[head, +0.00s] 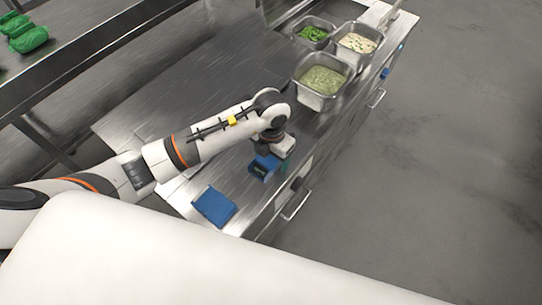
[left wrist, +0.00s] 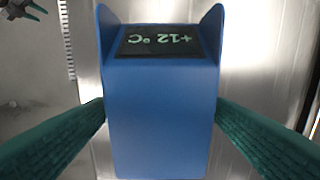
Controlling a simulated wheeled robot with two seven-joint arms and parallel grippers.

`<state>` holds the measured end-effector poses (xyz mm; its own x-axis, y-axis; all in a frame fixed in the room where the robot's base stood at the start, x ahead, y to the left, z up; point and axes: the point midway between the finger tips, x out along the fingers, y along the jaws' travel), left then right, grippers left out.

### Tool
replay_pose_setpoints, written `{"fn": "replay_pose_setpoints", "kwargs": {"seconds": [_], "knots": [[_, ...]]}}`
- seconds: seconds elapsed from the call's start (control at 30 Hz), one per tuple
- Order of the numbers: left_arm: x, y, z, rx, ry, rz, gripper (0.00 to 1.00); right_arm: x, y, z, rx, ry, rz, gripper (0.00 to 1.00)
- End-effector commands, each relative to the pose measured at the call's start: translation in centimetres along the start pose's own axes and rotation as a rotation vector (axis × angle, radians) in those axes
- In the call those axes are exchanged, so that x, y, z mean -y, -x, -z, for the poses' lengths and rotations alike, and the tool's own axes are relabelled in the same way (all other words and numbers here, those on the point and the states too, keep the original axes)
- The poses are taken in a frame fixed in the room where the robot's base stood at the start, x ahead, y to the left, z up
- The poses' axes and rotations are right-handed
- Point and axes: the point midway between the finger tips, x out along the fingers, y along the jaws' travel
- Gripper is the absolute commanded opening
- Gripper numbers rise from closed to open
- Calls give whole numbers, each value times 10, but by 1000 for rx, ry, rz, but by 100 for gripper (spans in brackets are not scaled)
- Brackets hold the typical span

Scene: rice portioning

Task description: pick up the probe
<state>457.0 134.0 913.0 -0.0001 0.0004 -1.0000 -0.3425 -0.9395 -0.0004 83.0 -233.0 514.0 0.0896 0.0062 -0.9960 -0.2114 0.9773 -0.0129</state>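The probe (head: 263,167) is a blue device with a dark display, near the front edge of the steel counter. In the left wrist view the probe (left wrist: 161,110) fills the middle, its display reading +12 °C upside down. My left gripper (head: 283,164) is at the probe. Its green fingers (left wrist: 161,112) lie along both sides of it, their ends meeting its outline with no clear gap. Whether they press on it is unclear. My right gripper (left wrist: 35,10) shows only small at the top left of the left wrist view, apart from the probe.
A blue box (head: 214,206) lies left of the probe on the counter (head: 190,85). Metal pans of green food (head: 313,33), pale pieces (head: 357,43) and light green food (head: 322,80) stand at the back right. Green packages (head: 27,37) are at the far left. The counter's middle is clear.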

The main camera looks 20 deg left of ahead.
Motion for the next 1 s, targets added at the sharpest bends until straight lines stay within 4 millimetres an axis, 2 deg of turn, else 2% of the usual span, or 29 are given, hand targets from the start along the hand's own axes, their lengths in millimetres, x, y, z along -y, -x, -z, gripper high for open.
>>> {"fn": "replay_pose_setpoints", "kwargs": {"seconds": [0.03,0.3,0.53,0.63,1.0], "knots": [[0,0,0,0,0,0,70,0,0,0,0,0,0,36],[0,0,0,0,1,0,28,1,0,0,0,1,1,36],[0,2,0,-1,1,0,28,3,0,0,0,2,4,36],[1,10,2,-5,2,1,28,4,-3,0,0,3,4,36],[1,79,1,-6,0,2,28,3,-21,1,1,3,4,36]]}}
